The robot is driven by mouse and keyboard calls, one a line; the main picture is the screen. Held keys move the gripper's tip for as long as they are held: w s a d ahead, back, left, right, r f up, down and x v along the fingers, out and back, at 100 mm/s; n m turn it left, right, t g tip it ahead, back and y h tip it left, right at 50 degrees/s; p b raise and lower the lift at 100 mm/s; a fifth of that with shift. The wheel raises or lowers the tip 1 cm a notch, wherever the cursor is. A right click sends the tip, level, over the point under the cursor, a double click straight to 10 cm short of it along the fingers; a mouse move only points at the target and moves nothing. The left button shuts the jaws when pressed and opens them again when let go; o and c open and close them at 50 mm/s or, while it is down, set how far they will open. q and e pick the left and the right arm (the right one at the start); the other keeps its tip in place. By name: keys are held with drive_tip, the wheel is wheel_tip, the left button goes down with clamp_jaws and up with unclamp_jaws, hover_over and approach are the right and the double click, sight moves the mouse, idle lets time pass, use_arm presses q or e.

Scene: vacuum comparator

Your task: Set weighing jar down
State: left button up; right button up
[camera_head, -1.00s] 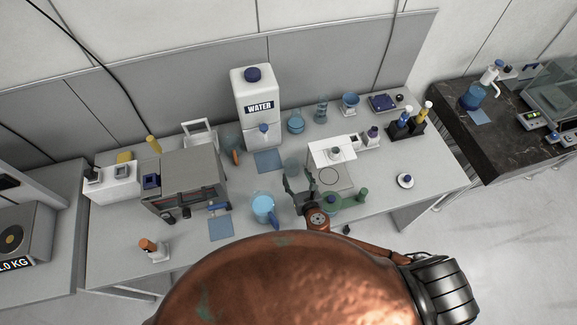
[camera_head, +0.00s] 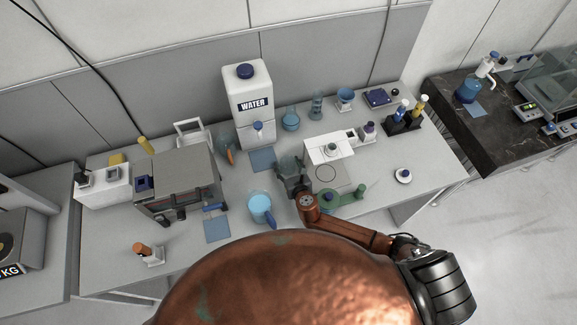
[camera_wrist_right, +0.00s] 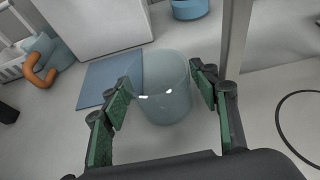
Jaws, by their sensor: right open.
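The weighing jar is a clear glass cylinder (camera_wrist_right: 163,95), upright between the fingers of my right gripper (camera_wrist_right: 160,100) in the right wrist view. The fingers are open, one on each side, with green pads facing the glass. I cannot tell whether either pad touches it. The jar appears to stand on the grey bench, beside the right edge of a blue mat (camera_wrist_right: 100,80). In the head view the right gripper (camera_head: 293,180) partly covers the jar (camera_head: 288,163). My left gripper is not in view.
A white water tank (camera_head: 248,105) stands behind the mat. A white device (camera_head: 328,148) is just right of the jar, with a circle-marked plate in front. The bench's right front is mostly clear.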

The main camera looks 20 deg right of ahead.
drive_tip(key=shift+c, duration=0.7)
drive_tip(key=c, duration=0.9)
